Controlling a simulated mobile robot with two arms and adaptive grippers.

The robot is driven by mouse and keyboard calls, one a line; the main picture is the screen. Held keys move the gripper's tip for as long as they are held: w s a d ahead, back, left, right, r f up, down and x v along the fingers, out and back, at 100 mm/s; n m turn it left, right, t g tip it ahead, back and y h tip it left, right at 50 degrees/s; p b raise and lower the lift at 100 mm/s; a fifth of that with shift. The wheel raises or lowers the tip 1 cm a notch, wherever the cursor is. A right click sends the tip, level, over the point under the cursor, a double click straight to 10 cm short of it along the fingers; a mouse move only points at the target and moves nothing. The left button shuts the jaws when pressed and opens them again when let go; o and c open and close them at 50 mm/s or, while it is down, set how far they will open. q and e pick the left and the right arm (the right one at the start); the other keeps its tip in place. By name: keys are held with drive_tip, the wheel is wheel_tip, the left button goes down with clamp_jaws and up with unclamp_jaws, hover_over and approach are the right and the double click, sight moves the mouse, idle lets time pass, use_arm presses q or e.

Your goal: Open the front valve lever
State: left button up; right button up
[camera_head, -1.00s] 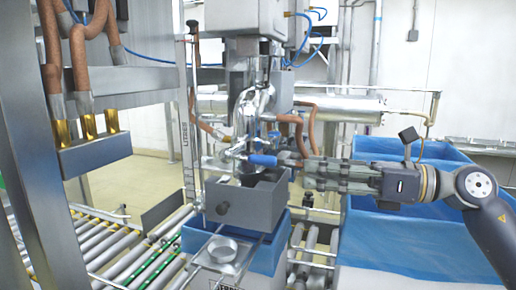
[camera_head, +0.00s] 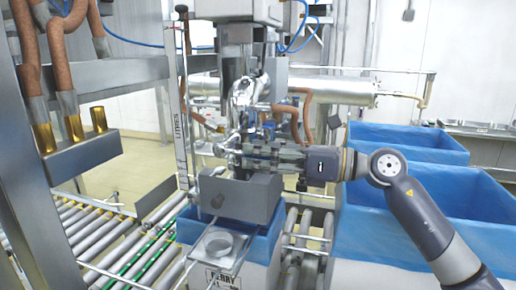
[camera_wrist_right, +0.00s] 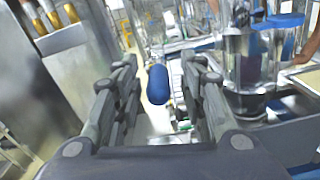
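The front valve lever has a blue handle (camera_wrist_right: 157,85). In the right wrist view the handle sits between the fingers of my right gripper (camera_wrist_right: 161,75), with a gap on each side. The fingers are spread and do not appear to press on it. In the head view my right gripper (camera_head: 243,155) comes in from the right, level, across the front of the metal valve body (camera_head: 247,105). It hides most or all of the blue handle there. My left gripper is not in view.
A grey box (camera_head: 243,198) hangs just below the gripper. Brown hoses (camera_head: 307,120) hang close behind it. A blue-lined crate (camera_head: 400,215) stands at the right under my arm. A roller conveyor (camera_head: 100,235) runs at the lower left.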

drive_tip(key=shift+a+r, duration=0.1)
drive_tip(key=shift+a, duration=0.2)
